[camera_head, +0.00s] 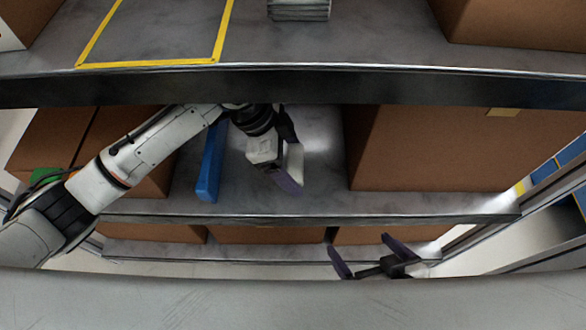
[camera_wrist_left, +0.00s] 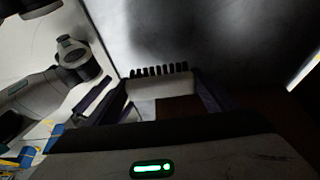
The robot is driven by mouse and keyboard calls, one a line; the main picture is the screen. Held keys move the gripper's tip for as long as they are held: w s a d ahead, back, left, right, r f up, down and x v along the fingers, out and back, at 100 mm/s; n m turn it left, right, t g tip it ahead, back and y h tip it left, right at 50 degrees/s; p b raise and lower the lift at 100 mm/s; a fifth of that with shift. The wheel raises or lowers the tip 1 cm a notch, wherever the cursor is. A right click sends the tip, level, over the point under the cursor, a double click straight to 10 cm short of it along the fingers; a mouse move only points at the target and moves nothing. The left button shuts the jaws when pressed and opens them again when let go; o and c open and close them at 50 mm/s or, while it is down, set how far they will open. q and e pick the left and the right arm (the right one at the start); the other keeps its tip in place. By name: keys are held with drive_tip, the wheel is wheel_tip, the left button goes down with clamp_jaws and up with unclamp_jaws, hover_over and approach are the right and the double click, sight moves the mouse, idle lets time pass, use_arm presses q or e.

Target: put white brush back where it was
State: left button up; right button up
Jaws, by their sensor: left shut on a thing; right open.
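The white brush (camera_head: 295,160) is between the dark purple fingers of my left gripper (camera_head: 288,158), over the middle shelf (camera_head: 320,180). My left gripper is shut on it. In the left wrist view the white brush (camera_wrist_left: 158,87) shows as a pale block with a row of black bristles, held between the fingers. I cannot tell whether the brush touches the shelf. My right gripper (camera_head: 368,264) is open and empty, low at the front, below the middle shelf's edge.
A blue upright object (camera_head: 210,165) stands just left of my left gripper. A large cardboard box (camera_head: 440,150) fills the shelf's right side, and another box (camera_head: 145,165) is behind my left arm. The upper shelf edge (camera_head: 300,85) hangs above, with a yellow-taped rectangle (camera_head: 148,62).

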sight(293, 172)
use_arm(q)
drive_tip(key=shift+f+b, duration=0.5)
drive_tip(key=shift+f, duration=1.25)
drive_tip(key=shift+f, duration=0.1)
drive_tip(key=o, duration=1.1)
drive_tip(key=shift+c, duration=0.2)
drive_tip(key=p+v, duration=0.2)
drive_tip(key=v, duration=0.5)
drive_tip(key=shift+r, duration=0.4)
